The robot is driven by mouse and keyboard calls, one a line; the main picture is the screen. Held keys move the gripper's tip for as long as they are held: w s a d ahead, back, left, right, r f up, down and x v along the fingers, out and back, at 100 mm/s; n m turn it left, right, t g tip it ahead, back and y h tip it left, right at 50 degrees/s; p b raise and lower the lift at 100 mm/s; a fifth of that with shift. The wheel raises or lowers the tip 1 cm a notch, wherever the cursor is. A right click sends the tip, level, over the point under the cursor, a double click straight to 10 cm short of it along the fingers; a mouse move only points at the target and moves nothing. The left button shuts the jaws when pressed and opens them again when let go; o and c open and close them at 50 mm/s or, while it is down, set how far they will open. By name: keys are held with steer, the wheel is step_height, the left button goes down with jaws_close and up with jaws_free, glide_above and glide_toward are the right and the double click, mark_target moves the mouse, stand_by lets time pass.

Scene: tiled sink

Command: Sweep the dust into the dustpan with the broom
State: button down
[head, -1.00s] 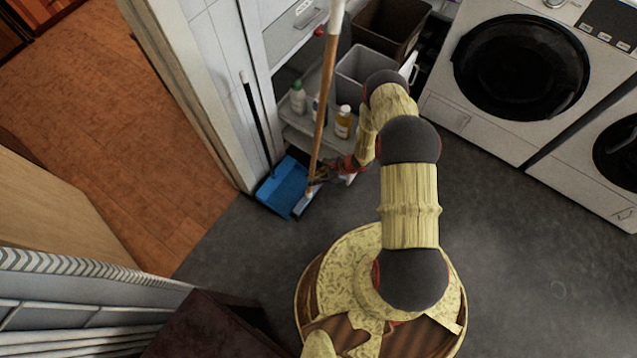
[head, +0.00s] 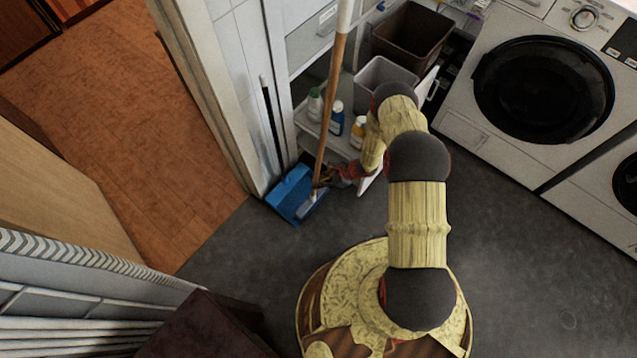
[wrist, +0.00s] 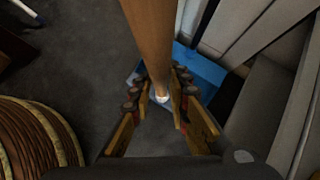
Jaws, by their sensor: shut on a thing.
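The broom (head: 329,110) has a long wooden handle with a white upper end. It stands tilted, and its pale lower end is over the right part of the blue dustpan (head: 284,199). Whether it touches the pan is unclear. The dustpan lies on the floor by the cabinet corner, its dark handle upright against the wall. My gripper (head: 322,180) is shut on the broom handle low down. In the wrist view, my gripper's fingers (wrist: 160,93) flank the wooden handle (wrist: 154,35), with the blue dustpan (wrist: 205,72) beyond. I cannot make out any dust.
An open cabinet shelf with bottles (head: 336,118) stands close behind my gripper. A grey bin (head: 374,76) and a brown bin (head: 408,38) are farther back. A washing machine (head: 480,140) is at the right. The grey floor (head: 510,270) at the right is clear.

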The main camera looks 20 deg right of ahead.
step_height(320, 180, up, 7)
steer(key=s+d+p, duration=0.1)
steer(key=s+p, duration=0.1)
steer(key=p, duration=0.3)
steer(key=shift+s+d, duration=0.2)
steer(key=shift+d, duration=0.15)
stand_by(0.3)
steer(key=s+d, duration=0.9)
steer(key=s, duration=0.4)
steer(key=shift+d, duration=0.25)
stand_by(1.1)
